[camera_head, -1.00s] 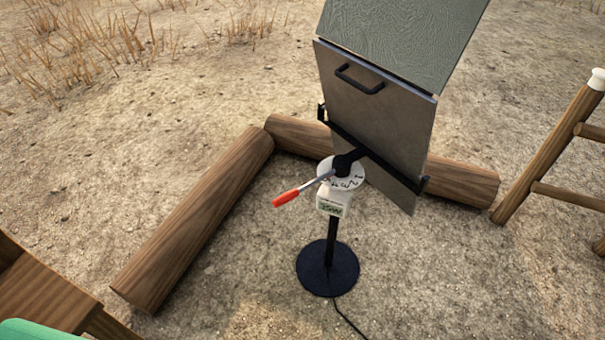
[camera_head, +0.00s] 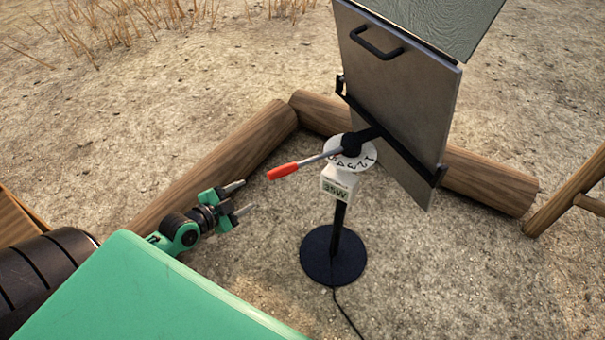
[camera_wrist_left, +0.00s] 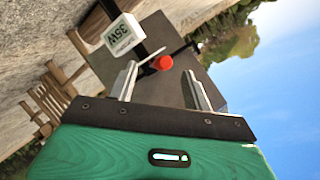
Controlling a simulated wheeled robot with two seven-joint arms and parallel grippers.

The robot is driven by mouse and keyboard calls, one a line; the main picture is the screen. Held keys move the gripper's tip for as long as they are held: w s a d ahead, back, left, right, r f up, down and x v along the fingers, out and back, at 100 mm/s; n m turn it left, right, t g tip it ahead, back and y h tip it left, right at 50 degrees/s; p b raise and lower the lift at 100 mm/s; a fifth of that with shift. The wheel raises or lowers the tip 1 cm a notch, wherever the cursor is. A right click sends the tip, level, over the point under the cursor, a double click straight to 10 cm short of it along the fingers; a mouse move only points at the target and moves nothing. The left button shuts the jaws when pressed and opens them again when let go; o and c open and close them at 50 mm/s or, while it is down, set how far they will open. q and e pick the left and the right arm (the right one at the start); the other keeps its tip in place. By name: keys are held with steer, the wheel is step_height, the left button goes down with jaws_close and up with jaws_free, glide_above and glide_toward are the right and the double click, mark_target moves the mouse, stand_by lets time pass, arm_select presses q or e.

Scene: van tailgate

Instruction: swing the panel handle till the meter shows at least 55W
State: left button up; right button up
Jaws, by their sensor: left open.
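The panel (camera_head: 395,85) stands tilted on a black post with a round black base (camera_head: 333,255). A metal handle with a red grip (camera_head: 283,171) points left from the numbered white dial (camera_head: 352,153). The white meter (camera_head: 339,187) below the dial reads 35W; it also shows in the left wrist view (camera_wrist_left: 121,36). My left gripper (camera_head: 241,197) is open and empty, a little left of and below the red grip, not touching it. In the left wrist view the red grip end (camera_wrist_left: 163,63) shows between the fingers, beyond their tips. My right gripper is out of view.
Logs (camera_head: 215,165) lie on the ground behind and left of the stand. A wooden frame (camera_head: 572,200) stands at the right. A black cable (camera_head: 348,318) runs from the base toward the front. Bare ground lies right of the stand.

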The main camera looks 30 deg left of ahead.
mark_target(283, 171)
arm_select(q)
steer(key=shift+m+h, duration=0.4)
steer(key=shift+h, duration=0.1)
steer(key=w+d, duration=0.1)
steer(key=w, duration=0.3)
steer(key=w+d, duration=0.2)
steer(key=w, duration=0.2)
steer(key=w+d, duration=0.1)
steer(key=w, duration=0.3)
steer(key=shift+w+d+f+p, duration=0.2)
steer(key=shift+p, duration=0.2)
steer(key=shift+w+d+f, duration=0.2)
steer(key=shift+w, duration=0.4)
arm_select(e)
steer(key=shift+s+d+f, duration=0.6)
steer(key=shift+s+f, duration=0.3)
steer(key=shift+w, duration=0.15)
arm_select(q)
jaws_close()
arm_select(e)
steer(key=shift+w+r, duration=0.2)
